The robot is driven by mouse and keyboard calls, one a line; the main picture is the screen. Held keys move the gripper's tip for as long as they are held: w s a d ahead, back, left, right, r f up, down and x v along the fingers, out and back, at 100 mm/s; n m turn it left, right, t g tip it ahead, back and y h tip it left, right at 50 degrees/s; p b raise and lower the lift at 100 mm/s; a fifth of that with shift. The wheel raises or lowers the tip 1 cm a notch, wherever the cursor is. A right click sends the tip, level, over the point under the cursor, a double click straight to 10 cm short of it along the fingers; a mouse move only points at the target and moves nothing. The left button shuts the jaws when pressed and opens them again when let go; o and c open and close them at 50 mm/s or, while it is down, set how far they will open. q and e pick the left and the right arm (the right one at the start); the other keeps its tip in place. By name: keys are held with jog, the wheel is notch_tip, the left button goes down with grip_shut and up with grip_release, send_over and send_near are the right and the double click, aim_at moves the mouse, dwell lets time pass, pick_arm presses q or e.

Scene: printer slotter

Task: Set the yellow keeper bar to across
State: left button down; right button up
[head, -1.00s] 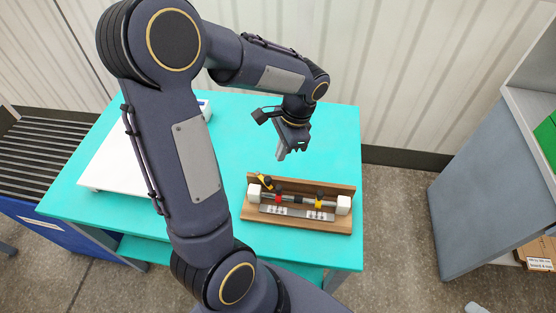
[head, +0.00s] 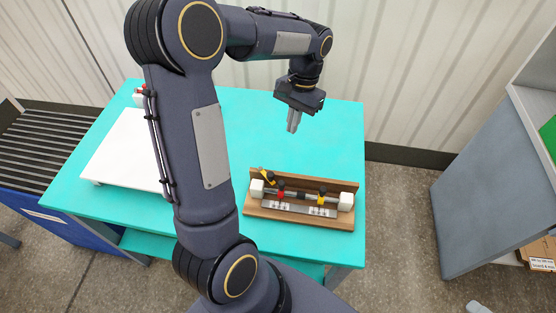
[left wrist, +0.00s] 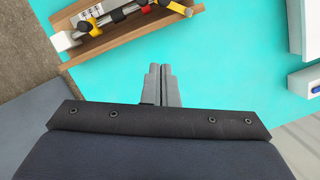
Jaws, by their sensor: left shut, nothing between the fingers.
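A wooden fixture (head: 285,215) on the turquoise table holds a metal rod between two white end blocks. At its left end a small yellow bar with black parts (head: 266,176), seemingly the keeper bar, sits slanted toward the back board; it shows in the left wrist view at the top (left wrist: 171,21). A yellow collar with a black knob (head: 321,198) and a red collar (head: 281,195) are on the rod. My left gripper (head: 292,130) points down over the table behind the fixture, clear of it. Its fingers (left wrist: 160,70) are shut and empty. My right gripper is out of view.
A large white flat panel (head: 125,155) lies on the table's left part. The turquoise table (head: 340,140) is bare around and behind the fixture. A roller conveyor (head: 35,150) stands at the left, a grey cabinet (head: 490,180) at the right.

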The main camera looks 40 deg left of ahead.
aim_at(268, 175)
pick_arm(q)
jog(key=shift+f, duration=0.1)
jog(key=s+f, duration=0.2)
jog(key=f, duration=0.1)
jog(key=s+f+p, duration=0.1)
jog(key=s+f, duration=0.1)
jog(key=f, duration=0.1)
jog(key=s+f+p, duration=0.1)
jog(key=s+f, duration=0.1)
jog(key=f, duration=0.1)
jog(key=shift+d+f, duration=0.1)
jog(key=shift+f, duration=0.1)
jog(key=shift+s+f, duration=0.1)
jog(key=shift+s, duration=0.15)
jog(key=shift+s+d+m, duration=0.15)
jog(key=shift+s+m, duration=0.2)
jog(key=shift+m, duration=0.55)
jog(key=s+m, duration=0.1)
jog(key=m, duration=0.1)
jog(key=s+m+y+b, duration=0.1)
jog(key=m, duration=0.1)
jog(key=s+m+y, duration=0.1)
jog(key=m, duration=0.2)
jog(key=shift+t+b, duration=0.35)
jog(key=shift+t, duration=0.05)
jog(key=shift+w, duration=0.1)
